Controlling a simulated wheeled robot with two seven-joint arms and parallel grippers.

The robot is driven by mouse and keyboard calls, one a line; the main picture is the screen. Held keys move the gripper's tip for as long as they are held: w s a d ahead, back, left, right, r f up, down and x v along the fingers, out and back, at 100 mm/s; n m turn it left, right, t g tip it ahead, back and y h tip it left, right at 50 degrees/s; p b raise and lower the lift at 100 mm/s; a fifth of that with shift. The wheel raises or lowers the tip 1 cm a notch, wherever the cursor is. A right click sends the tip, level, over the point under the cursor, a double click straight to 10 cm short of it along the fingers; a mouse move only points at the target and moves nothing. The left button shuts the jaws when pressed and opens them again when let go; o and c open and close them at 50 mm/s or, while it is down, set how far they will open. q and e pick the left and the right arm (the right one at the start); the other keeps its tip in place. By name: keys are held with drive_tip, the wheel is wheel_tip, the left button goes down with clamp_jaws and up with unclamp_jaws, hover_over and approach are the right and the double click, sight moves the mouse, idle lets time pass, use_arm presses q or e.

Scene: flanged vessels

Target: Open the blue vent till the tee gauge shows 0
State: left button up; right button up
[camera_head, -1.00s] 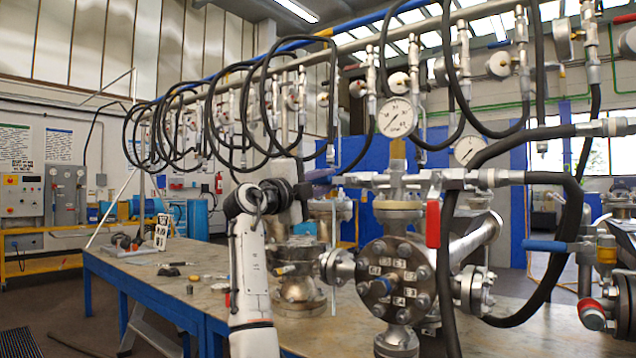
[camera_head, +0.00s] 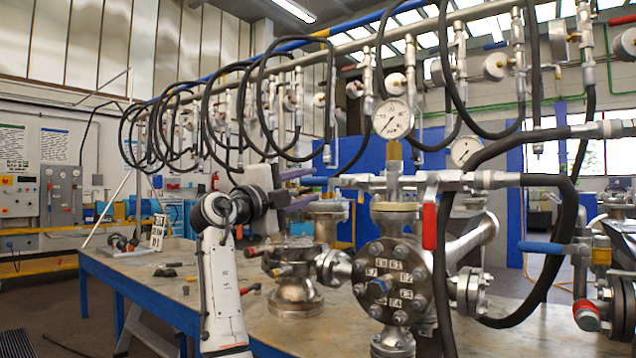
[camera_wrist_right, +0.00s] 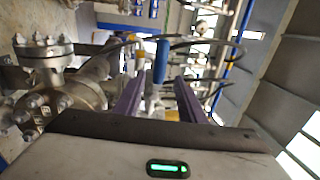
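The tee gauge (camera_head: 393,119) is a white round dial above the steel tee (camera_head: 395,185). I cannot read its needle surely. The wrist view also shows the open fingers (camera_wrist_right: 158,97) with nothing held. I cannot tell whether they touch the handle. My left gripper is not in view.
A red lever (camera_head: 430,226) hangs right of the tee. Below is a flanged vessel (camera_head: 390,280) with label tags. Black hoses (camera_head: 560,200) loop at the right, near another blue handle (camera_head: 540,247). The bench's left part (camera_head: 135,266) is mostly clear.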

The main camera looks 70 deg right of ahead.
drive_tip(key=shift+v, duration=2.25)
drive_tip(key=shift+s, duration=0.1)
idle(0.8)
